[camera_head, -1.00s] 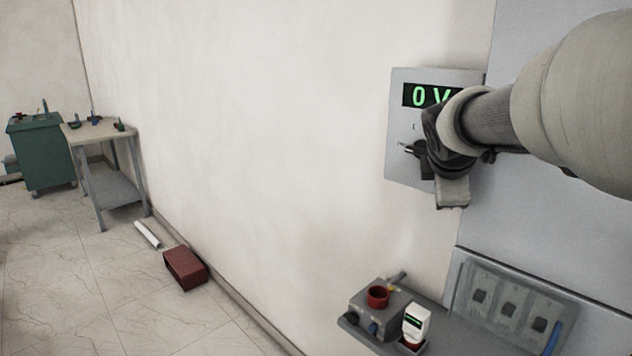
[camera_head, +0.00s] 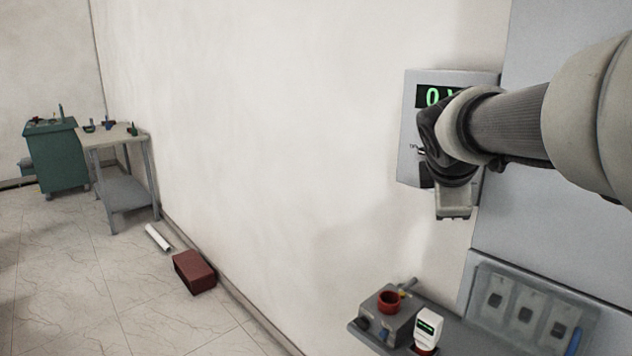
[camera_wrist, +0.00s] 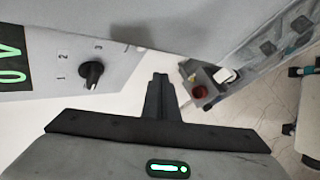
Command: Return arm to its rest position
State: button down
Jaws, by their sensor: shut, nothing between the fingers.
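My arm reaches in from the right in the head view, in front of a grey wall panel (camera_head: 408,130) with a green "0 V" display. My gripper's fingers are largely hidden behind my wrist in that view. In the wrist view my gripper (camera_wrist: 160,80) is shut and empty, its fingers together in one narrow dark piece. The panel shows upper left there, with a black rotary knob (camera_wrist: 91,73) among the marks 1, 2 and 3. The fingers are apart from the knob, to its right in the picture.
A grey shelf (camera_head: 462,340) below carries a box with a red socket (camera_head: 389,302) and a white meter (camera_head: 429,325). A switch panel (camera_head: 522,308) is at right. A red box (camera_head: 194,271) and white tube (camera_head: 158,237) lie on the floor. A workbench (camera_head: 118,140) and green cabinet (camera_head: 57,157) stand far left.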

jog(key=s+a+f+m+g+y+p, duration=0.1)
jog(key=s+a+m+y+p, duration=0.1)
jog(key=s+a+m+p, duration=0.2)
jog(key=s+a+f+m+g+y+p, duration=0.1)
jog(key=s+a+m+p, duration=0.4)
jog(key=s+a+m, duration=0.5)
jog(key=s+g+y, duration=0.1)
jog(key=s, duration=0.7)
jog(key=shift+f+m+y, duration=0.3)
jog(key=shift+y, duration=0.1)
jog(key=w+d+r+n+t+h+b, duration=0.1)
jog(key=w+d+r+n+h+b, duration=0.3)
jog(key=w+n+b, duration=0.4)
jog(key=w+d+r+n+t+h+b, duration=0.1)
jog(key=w+d+r+n+h+b, duration=0.3)
jog(key=n, duration=1.4)
jog(key=w+b, duration=0.4)
jog(key=b, duration=0.3)
jog(key=shift+w+d+n+t+h, duration=0.25)
jog(key=shift+d+n+t+h, duration=0.1)
jog(key=shift+n+t+h, duration=0.05)
